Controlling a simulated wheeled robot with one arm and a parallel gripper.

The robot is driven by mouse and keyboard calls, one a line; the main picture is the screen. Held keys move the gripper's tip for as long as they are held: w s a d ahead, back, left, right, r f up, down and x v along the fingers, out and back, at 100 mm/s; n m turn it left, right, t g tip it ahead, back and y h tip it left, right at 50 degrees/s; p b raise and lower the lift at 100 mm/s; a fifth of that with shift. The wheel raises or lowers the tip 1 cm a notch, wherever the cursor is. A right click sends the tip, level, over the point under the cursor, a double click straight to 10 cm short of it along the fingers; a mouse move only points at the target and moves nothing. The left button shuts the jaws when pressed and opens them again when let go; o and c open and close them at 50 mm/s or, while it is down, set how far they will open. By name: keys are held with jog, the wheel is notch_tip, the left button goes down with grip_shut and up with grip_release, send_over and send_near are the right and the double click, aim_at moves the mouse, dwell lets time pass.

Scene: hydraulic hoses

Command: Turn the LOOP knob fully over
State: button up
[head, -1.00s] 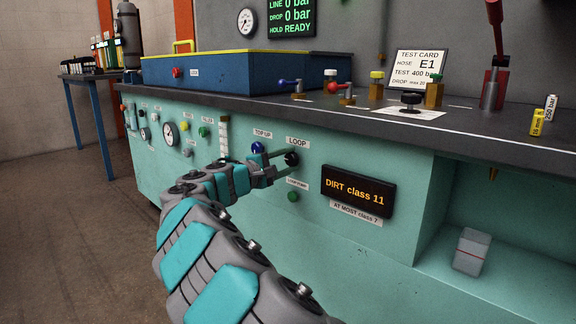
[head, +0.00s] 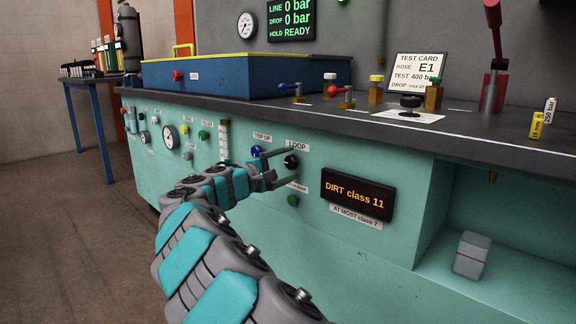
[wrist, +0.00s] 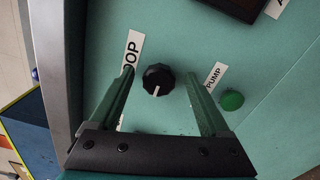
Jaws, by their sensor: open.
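The LOOP knob (head: 291,162) is a black round knob on the green front panel, below the LOOP label (head: 297,146). In the wrist view the knob (wrist: 158,77) is black and faceted, with a white pointer mark aimed toward my gripper's palm. My gripper (head: 284,168) is open at the panel beside the knob. In the wrist view my gripper (wrist: 160,80) has one finger on each side of the knob, with gaps between the fingers and the knob. I cannot tell whether the fingertips reach the panel.
The display (head: 357,194) right of the knob reads DIRT class 11. The bench edge (head: 330,131) runs above.

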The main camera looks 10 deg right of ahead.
jog(key=v, duration=0.7)
jog(key=shift+s+a+p, duration=0.2)
jog(key=shift+a+p, duration=0.05)
jog(key=shift+p, duration=0.1)
